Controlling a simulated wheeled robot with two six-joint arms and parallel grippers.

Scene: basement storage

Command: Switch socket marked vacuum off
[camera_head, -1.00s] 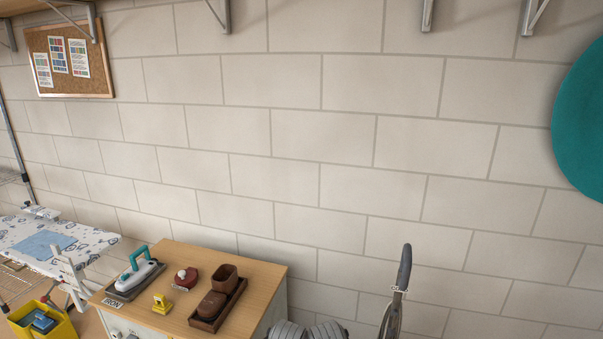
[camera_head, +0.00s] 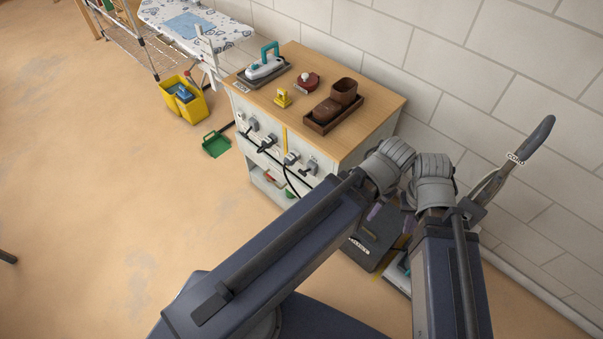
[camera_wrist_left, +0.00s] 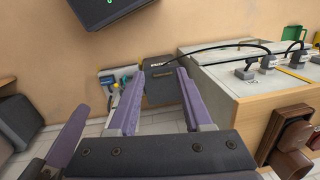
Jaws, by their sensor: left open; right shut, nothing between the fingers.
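A row of several sockets with grey plugs and black cables (camera_head: 291,158) runs along the front of the wooden-topped cabinet (camera_head: 375,110). The plugs also show at the upper right in the left wrist view (camera_wrist_left: 268,63). Which socket is marked vacuum cannot be read. My left gripper (camera_wrist_left: 158,80) is open and empty, with its purple fingers apart in front of a dark box. In the head view it is mostly hidden behind its wrist, to the right of the sockets. My right gripper (camera_head: 410,222) is beside it, shut and empty, partly hidden by its own arm.
The dark box (camera_head: 378,235) with a small label stands on the floor right of the cabinet. An iron (camera_head: 265,65), a brown tray (camera_head: 335,118) and small items stand on the cabinet. A yellow bucket (camera_head: 183,100) and green dustpan (camera_head: 215,145) are left. Open floor lies left.

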